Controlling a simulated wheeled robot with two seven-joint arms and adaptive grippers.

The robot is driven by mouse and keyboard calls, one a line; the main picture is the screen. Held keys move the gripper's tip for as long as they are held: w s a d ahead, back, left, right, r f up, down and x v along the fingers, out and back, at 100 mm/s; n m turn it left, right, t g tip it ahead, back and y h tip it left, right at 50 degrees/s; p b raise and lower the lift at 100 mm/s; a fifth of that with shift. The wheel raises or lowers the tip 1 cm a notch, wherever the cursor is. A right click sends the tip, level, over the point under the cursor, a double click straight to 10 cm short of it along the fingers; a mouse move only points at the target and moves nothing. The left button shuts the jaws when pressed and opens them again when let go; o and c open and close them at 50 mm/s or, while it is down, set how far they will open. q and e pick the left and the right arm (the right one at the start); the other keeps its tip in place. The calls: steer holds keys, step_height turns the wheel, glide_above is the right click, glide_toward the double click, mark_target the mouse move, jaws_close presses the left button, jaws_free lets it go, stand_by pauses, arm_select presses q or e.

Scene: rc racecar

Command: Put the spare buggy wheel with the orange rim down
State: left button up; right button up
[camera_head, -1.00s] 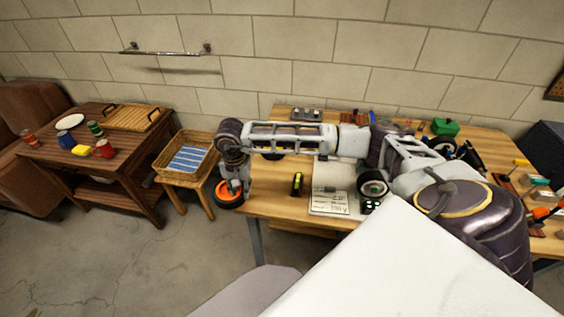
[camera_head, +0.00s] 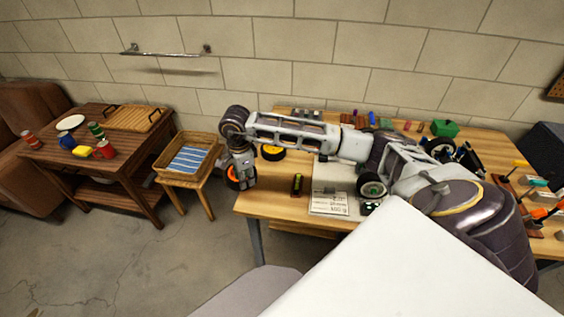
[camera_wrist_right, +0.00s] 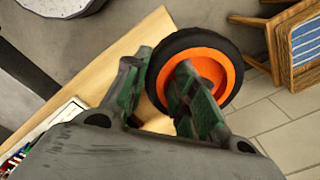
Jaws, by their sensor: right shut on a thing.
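The spare buggy wheel with the orange rim (camera_head: 232,175) is at the left end of the wooden workbench (camera_head: 275,207). My right gripper (camera_head: 241,176) is shut on it; the gripper hides part of the wheel in the head view. In the right wrist view, the orange rim and black tyre (camera_wrist_right: 227,68) show between and beyond the green-padded fingers (camera_wrist_right: 168,82). The wheel overlaps the bench edge there, with floor beyond it. I cannot tell whether the wheel touches the bench top. My left gripper is not in view.
A yellow-rimmed wheel (camera_head: 273,153) lies on the bench behind my right arm. A black-and-yellow item (camera_head: 297,184) and a printed sheet (camera_head: 329,203) lie to the right. A wicker basket (camera_head: 190,157) on a stool stands left of the bench. Bare wood shows near the front left corner.

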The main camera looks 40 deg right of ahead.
mark_target(255, 172)
steer(key=m, duration=0.2)
steer(key=d+r+m, duration=0.1)
steer(key=m, duration=0.2)
steer(key=shift+w+d+r+m, duration=0.15)
steer(key=shift+w+d+m, duration=0.15)
steer(key=shift+d, duration=0.1)
steer(key=d+m, duration=0.1)
steer(key=m, duration=0.1)
steer(key=r+m, duration=0.1)
steer(key=m, duration=0.1)
steer(key=d+m, duration=0.1)
steer(key=m, duration=0.1)
steer(key=shift+d+r+m+p, duration=0.15)
steer(key=shift+d+m+p, duration=0.15)
steer(key=shift+m+p, duration=0.1)
steer(key=shift+w, duration=0.1)
steer(key=shift+f, duration=3.15)
steer(key=shift+f, duration=1.85)
steer(key=shift+f, duration=0.15)
steer(key=o, duration=1.1)
steer(key=shift+c, duration=0.2)
